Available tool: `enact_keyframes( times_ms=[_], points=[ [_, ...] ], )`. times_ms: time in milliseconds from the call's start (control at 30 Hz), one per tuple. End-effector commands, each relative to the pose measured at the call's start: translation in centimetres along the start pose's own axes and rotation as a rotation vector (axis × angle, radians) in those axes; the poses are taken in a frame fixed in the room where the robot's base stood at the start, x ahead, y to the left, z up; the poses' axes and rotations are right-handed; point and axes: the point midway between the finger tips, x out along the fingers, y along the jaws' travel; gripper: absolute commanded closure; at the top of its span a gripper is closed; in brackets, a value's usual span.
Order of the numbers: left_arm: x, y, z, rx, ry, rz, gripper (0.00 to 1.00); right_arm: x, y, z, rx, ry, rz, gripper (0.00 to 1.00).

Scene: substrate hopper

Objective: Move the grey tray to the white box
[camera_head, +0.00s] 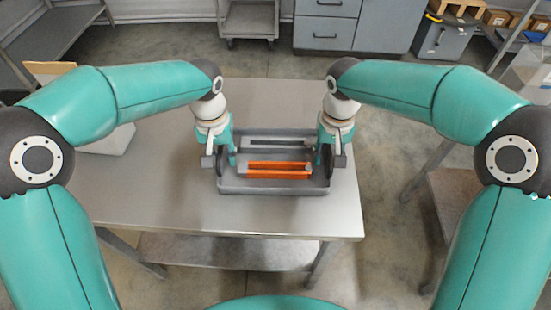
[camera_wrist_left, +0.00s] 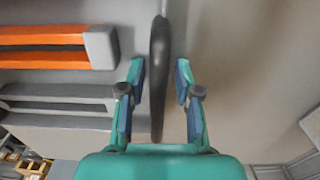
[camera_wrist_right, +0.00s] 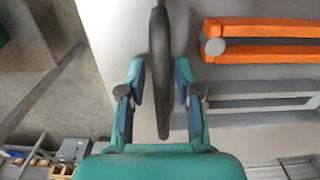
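The grey tray (camera_head: 275,187) sits on the metal table, with an orange rail-like part (camera_head: 279,165) and a grey part (camera_head: 262,144) in it. My left gripper (camera_head: 231,157) is at the tray's left end. In the left wrist view, its open fingers (camera_wrist_left: 159,80) straddle a dark upright handle (camera_wrist_left: 159,50), with gaps on both sides. My right gripper (camera_head: 322,157) is at the right end. In the right wrist view, its open fingers (camera_wrist_right: 160,80) straddle the other dark handle (camera_wrist_right: 160,45), also with gaps. A white box-like thing (camera_head: 112,141) shows at the left, mostly hidden behind my left arm.
The table (camera_head: 150,195) is clear between the white thing and the tray, and in front of the tray. Its right edge lies close to the tray. A tan panel (camera_head: 50,70) shows behind my left arm. A cart (camera_head: 248,20) and cabinets (camera_head: 327,30) stand beyond the table.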

Motion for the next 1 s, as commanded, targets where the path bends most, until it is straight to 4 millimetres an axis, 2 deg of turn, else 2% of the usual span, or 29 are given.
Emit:
enact_keyframes(
  times_ms=[233,433,1000],
  points=[
    [0.02,0.0,0.0,0.0,0.0,0.0,0.68,0.02,0.02,0.01,0.0,0.0,0.0,0.68],
    [0.0,0.01,0.0,0.0,0.0,-0.001,1.0,0.0,0.03,0.01,0.0,0.0,0.0,1.0],
    [-0.31,0.07,-0.03,0.001,0.001,0.0,1.0,-0.31,0.06,0.0,0.001,0.001,0.0,1.0]
  ],
)
